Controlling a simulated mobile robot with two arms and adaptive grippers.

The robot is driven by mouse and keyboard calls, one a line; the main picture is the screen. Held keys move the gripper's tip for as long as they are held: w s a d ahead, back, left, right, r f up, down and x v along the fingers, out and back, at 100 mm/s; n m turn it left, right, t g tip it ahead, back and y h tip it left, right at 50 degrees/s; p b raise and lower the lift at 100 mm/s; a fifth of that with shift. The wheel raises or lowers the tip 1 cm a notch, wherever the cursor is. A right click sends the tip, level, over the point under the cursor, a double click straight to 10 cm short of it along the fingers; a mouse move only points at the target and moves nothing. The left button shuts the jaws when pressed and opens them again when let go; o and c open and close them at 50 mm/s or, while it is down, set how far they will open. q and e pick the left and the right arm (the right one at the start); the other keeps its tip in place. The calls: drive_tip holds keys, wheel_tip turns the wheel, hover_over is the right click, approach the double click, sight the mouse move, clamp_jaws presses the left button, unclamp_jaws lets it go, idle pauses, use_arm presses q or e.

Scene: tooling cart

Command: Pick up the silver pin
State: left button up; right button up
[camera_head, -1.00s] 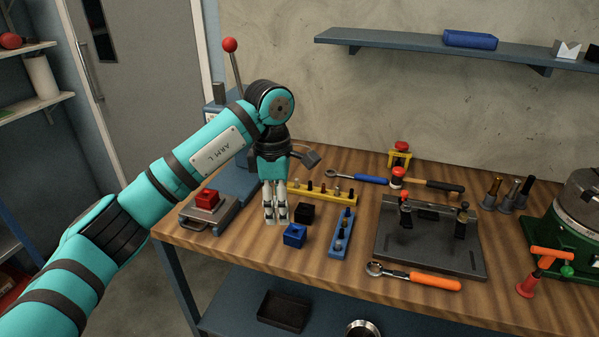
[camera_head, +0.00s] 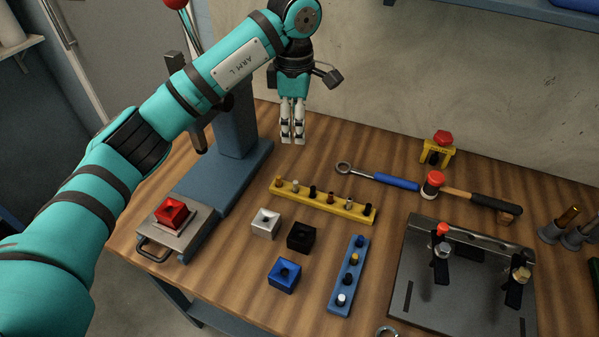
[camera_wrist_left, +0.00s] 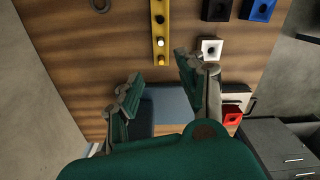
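A yellow rack (camera_head: 322,204) on the table holds a row of several small pins. One pin near its left end looks silver (camera_head: 296,186); it shows as a bright spot in the left wrist view (camera_wrist_left: 161,43). A blue rack (camera_head: 346,285) holds several pins too, and its nearest one has a pale silver top (camera_head: 342,299). My left gripper (camera_head: 292,141) points down above the table behind the left end of the yellow rack. Its fingers are apart and empty in the left wrist view (camera_wrist_left: 158,70). My right gripper is not in view.
White (camera_head: 265,223), black (camera_head: 301,237) and blue (camera_head: 284,275) blocks stand before the yellow rack. A blue-based press (camera_head: 236,140) stands left, beside a red-button box (camera_head: 171,213). A wrench (camera_head: 395,183), hammer (camera_head: 480,201) and dark fixture plate (camera_head: 465,295) lie right.

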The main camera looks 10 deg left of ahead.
use_arm(q)
wheel_tip(320, 180, down, 5)
drive_tip(key=p, duration=0.1)
hover_over(295, 182)
wheel_tip(295, 182, down, 6)
drive_tip(key=shift+s+d+r, duration=0.1)
drive_tip(key=shift+f, duration=0.3)
drive_tip(key=shift+f+p, duration=0.2)
drive_tip(key=shift+p, duration=0.2)
wheel_tip(295, 182, down, 4)
drive_tip(key=shift+f+p, duration=0.2)
drive_tip(key=shift+p, duration=0.75)
drive_tip(key=shift+f, duration=0.3)
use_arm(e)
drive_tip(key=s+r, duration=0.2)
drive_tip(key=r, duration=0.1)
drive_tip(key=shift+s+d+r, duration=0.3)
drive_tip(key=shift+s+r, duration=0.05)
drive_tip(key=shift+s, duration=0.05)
use_arm(q)
drive_tip(key=shift+c, duration=0.5)
clamp_jaws()
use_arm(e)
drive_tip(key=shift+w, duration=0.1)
